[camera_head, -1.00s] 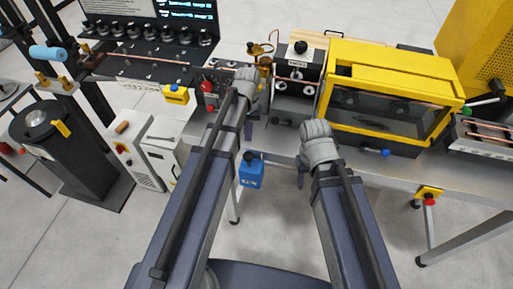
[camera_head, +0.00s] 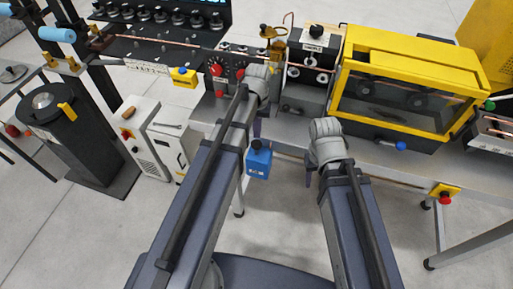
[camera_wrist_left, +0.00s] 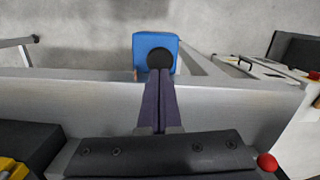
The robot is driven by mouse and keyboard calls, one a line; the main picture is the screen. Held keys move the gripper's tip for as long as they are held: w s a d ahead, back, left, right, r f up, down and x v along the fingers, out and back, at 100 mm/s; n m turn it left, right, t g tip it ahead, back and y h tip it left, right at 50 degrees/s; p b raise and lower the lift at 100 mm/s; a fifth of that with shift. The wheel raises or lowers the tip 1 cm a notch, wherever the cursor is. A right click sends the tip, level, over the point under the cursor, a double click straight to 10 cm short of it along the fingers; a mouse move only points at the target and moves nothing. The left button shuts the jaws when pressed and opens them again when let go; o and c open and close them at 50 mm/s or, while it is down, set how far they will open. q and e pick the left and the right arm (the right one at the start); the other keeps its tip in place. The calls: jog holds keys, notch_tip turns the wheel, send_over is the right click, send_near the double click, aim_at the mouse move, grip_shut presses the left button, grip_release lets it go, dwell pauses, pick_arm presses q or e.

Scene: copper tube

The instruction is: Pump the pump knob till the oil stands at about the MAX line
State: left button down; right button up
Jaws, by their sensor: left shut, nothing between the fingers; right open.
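A blue box (camera_head: 258,163) with a black round knob (camera_head: 256,145) on top hangs by the front edge of the machine bench. In the left wrist view the blue box (camera_wrist_left: 154,42) is at top centre, with its black knob (camera_wrist_left: 160,55) facing the camera. My left gripper (camera_head: 257,130) is shut and empty, its purple fingers (camera_wrist_left: 159,80) pressed together. Its tips overlap the knob's lower edge in the wrist view; I cannot tell if they touch. My right gripper (camera_head: 308,178) is open and empty, right of the box. No oil level or MAX line is readable.
The grey bench edge (camera_wrist_left: 210,95) runs between my left wrist and the blue box. A yellow-framed machine (camera_head: 405,90) stands at the right. A white cabinet (camera_head: 165,150) and a black drum (camera_head: 70,130) stand on the floor at left. Floor below the box is clear.

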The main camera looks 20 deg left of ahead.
aim_at(257, 142)
pick_arm(q)
jog(key=shift+s+f+b, duration=0.1)
jog(key=shift+f+b, duration=0.45)
jog(key=shift+f, duration=0.45)
pick_arm(e)
jog(key=shift+f, duration=1.05)
pick_arm(q)
notch_tip(257, 142, down, 3)
jog(key=b, duration=0.3)
jog(key=shift+s+r, duration=0.1)
jog(key=shift+r, duration=0.05)
jog(key=w, duration=0.1)
jog(key=w+r+p, duration=0.1)
jog(key=w, duration=0.1)
jog(key=shift+a, duration=0.15)
jog(key=shift+w, duration=0.2)
jog(key=shift+s, duration=0.1)
pick_arm(e)
jog(key=shift+f, duration=0.85)
pick_arm(q)
jog(key=shift+r+p, duration=0.15)
jog(key=shift+p, duration=0.15)
pick_arm(e)
jog(key=shift+r, duration=0.15)
